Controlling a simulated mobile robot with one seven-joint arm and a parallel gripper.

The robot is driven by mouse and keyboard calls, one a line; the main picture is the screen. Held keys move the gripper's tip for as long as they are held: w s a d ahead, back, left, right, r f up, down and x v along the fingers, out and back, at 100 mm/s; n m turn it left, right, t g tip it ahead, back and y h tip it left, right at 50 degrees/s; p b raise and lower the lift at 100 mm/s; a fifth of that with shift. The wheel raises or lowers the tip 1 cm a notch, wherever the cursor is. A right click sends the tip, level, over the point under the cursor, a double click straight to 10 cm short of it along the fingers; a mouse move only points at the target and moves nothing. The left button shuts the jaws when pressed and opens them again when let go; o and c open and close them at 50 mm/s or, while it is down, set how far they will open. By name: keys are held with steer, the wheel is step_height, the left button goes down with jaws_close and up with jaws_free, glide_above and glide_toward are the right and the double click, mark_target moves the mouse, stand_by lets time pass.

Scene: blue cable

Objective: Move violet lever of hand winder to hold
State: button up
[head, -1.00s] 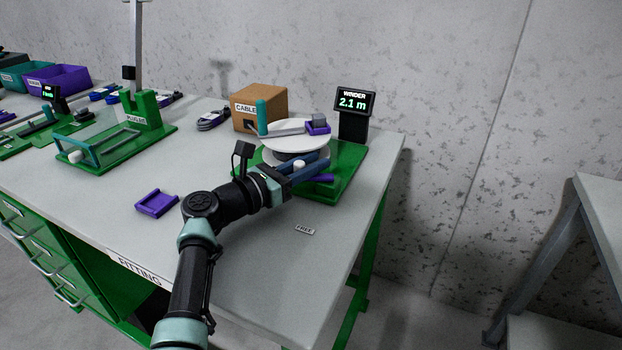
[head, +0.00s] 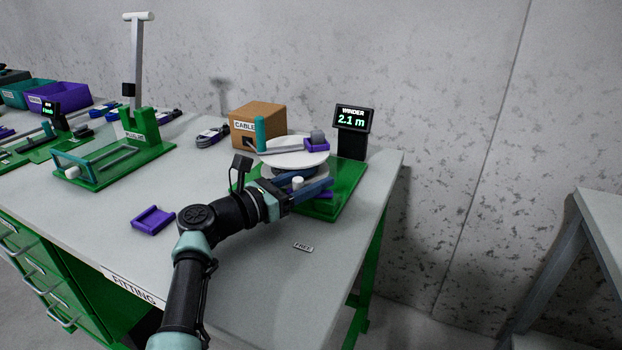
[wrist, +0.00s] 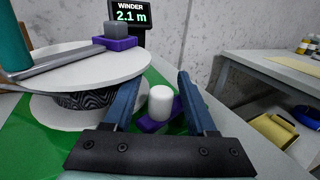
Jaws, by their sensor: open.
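The hand winder has a green base (head: 345,185), a white round reel (head: 295,158) and a display reading 2.1 m (head: 353,119). The violet lever (wrist: 155,126) shows low between my fingers in the wrist view, with a white upright knob (wrist: 161,103) on it. The knob also shows in the head view (head: 297,182), where my fingers mostly hide the lever. My gripper (wrist: 157,88) is open, its blue fingers on either side of the knob with visible gaps. In the head view my gripper (head: 318,184) is at the front of the winder.
A cardboard CABLE box (head: 258,124) stands behind the reel. A violet bracket (head: 153,220) and a FREE label (head: 303,247) lie on the grey table. A green fixture (head: 115,165) stands at left.

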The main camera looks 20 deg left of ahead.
steer(key=p+v, duration=0.3)
steer(key=v, duration=1)
